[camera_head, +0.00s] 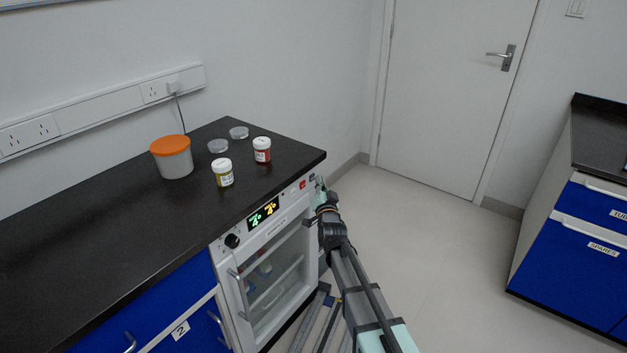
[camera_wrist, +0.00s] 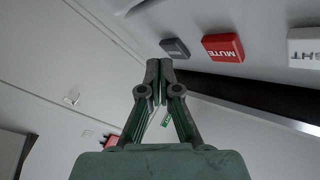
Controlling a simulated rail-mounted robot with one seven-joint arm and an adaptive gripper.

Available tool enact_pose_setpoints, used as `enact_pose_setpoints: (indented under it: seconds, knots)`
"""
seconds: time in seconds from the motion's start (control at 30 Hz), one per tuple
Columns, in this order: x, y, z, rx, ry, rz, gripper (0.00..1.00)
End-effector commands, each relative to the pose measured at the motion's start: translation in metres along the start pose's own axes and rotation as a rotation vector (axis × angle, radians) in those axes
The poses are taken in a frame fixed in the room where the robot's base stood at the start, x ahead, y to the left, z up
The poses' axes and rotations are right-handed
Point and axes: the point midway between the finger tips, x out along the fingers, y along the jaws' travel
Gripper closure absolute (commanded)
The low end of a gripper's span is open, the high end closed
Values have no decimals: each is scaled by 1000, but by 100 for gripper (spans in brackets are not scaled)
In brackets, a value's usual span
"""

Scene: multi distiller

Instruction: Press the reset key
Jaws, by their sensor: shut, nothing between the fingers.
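The control panel (camera_head: 285,202) is on the upper front of the white glass-door cabinet (camera_head: 240,287). A red key (camera_head: 303,184), which reads MUTE in the wrist view (camera_wrist: 222,48), is near its right end. A dark grey key (camera_wrist: 175,48) sits beside it on the panel's end side; I cannot read a label on it. No key legibly marked reset shows. My gripper (camera_wrist: 160,66) is shut and empty, its fingertips close to the grey key; I cannot tell whether they touch. In the head view my gripper (camera_head: 319,186) is at the panel's right end.
A white key (camera_wrist: 305,48) lies beyond the red one. The panel has a lit display (camera_head: 263,214) and a black knob (camera_head: 232,240). On the black worktop (camera_head: 110,220) stand an orange-lidded tub (camera_head: 172,162), two small jars and two clear dishes. Open floor lies to the right.

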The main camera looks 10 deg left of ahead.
Motion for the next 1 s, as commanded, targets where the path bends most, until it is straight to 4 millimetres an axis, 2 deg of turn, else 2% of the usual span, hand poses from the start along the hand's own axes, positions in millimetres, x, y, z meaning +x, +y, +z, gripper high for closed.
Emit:
enact_pose_setpoints:
  seconds: [0.27, 0.8, 1.0]
  knots:
    - [-7, 6, -2, -2, 1, -1, 100]
    - [-40, 29, -27, -2, 1, 0, 100]
    - [-42, 30, -31, -1, 0, 0, 100]
